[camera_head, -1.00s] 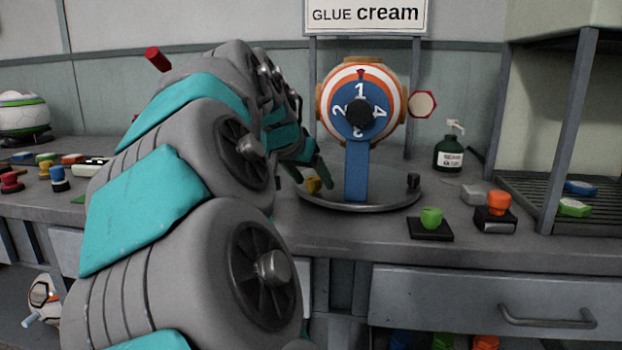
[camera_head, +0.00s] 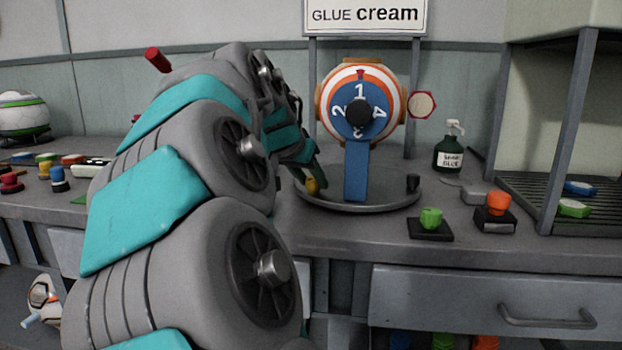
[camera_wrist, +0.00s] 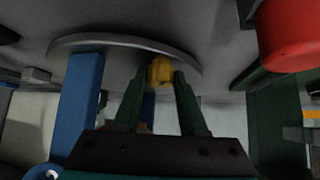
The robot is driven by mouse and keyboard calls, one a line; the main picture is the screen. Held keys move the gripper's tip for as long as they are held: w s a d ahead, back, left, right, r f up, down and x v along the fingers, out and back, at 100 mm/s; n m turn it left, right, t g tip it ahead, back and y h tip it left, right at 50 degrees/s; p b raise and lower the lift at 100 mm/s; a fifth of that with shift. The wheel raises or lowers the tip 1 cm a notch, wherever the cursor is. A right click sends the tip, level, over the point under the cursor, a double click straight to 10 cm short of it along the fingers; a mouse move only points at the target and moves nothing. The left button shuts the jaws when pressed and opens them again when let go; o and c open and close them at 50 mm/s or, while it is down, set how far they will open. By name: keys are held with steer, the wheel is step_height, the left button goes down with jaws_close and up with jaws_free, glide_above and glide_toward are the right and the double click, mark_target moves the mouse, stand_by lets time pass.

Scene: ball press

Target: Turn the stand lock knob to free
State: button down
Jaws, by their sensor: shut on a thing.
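The yellow knob (camera_head: 312,186) sits at the left side of the round grey stand base (camera_head: 350,207). It also shows in the wrist view (camera_wrist: 160,67), between my fingertips. I take it for the stand lock knob; no lock marking is readable. My gripper (camera_head: 316,180) is shut on this knob, one dark green finger on each side in the wrist view (camera_wrist: 158,82). Its fingers partly hide the knob in the head view. The stand's blue post (camera_head: 356,175) carries an orange-and-white ball with a blue numbered dial (camera_head: 350,92), the "1" on top.
A green knob (camera_head: 431,218), an orange knob (camera_head: 498,204) and a dark glue bottle (camera_head: 449,153) stand to the right. A red cylinder (camera_wrist: 292,35) is close at the wrist view's upper right.

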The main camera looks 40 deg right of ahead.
steer(key=shift+n, duration=0.3)
steer(key=shift+s+r+n+t+y, duration=0.1)
steer(key=shift+n+t+y, duration=0.5)
steer(key=shift+n+t, duration=0.5)
steer(key=shift+s+d+n+t+y+p, duration=0.15)
steer(key=shift+n+t+y, duration=0.2)
steer(key=shift+n, duration=0.4)
steer(key=shift+n+t+y+p, duration=0.15)
steer(key=shift+n+t+y, duration=0.15)
steer(key=shift+n, duration=0.45)
steer(key=shift+c, duration=2.3)
jaws_free()
